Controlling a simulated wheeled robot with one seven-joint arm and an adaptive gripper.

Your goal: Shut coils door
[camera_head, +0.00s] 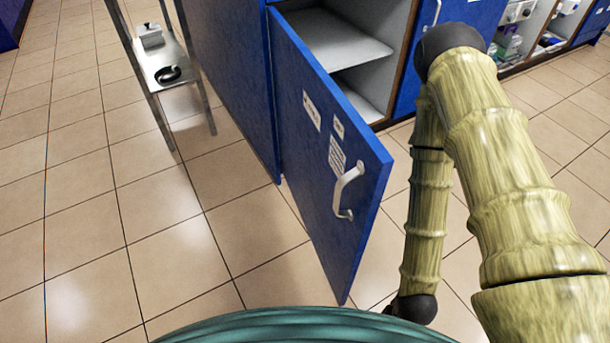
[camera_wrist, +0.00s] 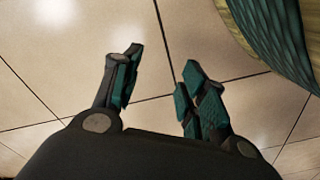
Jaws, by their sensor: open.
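A blue cabinet door (camera_head: 318,165) stands swung wide open in the head view, its outer face toward the left and its free edge toward me. It carries white labels and a pale curved handle (camera_head: 345,190). The coils name cannot be read on the labels. The cabinet (camera_head: 395,45) behind it shows grey shelves that look empty. My gripper (camera_wrist: 158,80) is open and empty in the wrist view, over bare floor tiles. The gripper is not clearly visible in the head view; my arm stands to the right of the door. No contact between gripper and door shows.
A metal trolley (camera_head: 168,77) with small items stands at the upper left. Another blue door (camera_head: 445,25) and open compartments (camera_head: 535,30) with bottles line the upper right. The tiled floor (camera_head: 130,215) left of the door is clear.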

